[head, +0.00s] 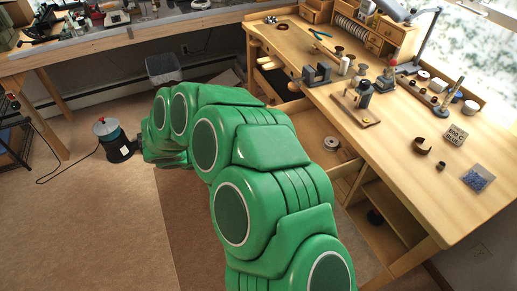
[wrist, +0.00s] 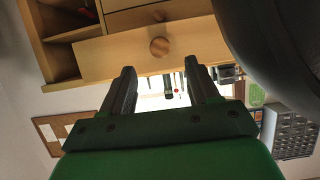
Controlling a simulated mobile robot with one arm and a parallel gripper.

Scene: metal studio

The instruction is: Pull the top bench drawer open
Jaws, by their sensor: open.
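In the wrist view, a pale wooden drawer front (wrist: 110,57) with a round brown knob (wrist: 160,46) faces my gripper (wrist: 160,71). My gripper is open and empty. The knob lies just beyond the fingertips, roughly centred between them, and appears apart from both. Another drawer front with a knob (wrist: 158,15) shows above it in this picture, which seems upside down. In the head view, the wooden bench (head: 390,153) stands at the right.
In the head view, small tools and parts stand on the bench top, with a lamp (head: 432,48) at the back. A grey bin (head: 163,68) stands near the wall. A red-topped canister (head: 115,140) with a cord is on the floor. Open floor lies at the left.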

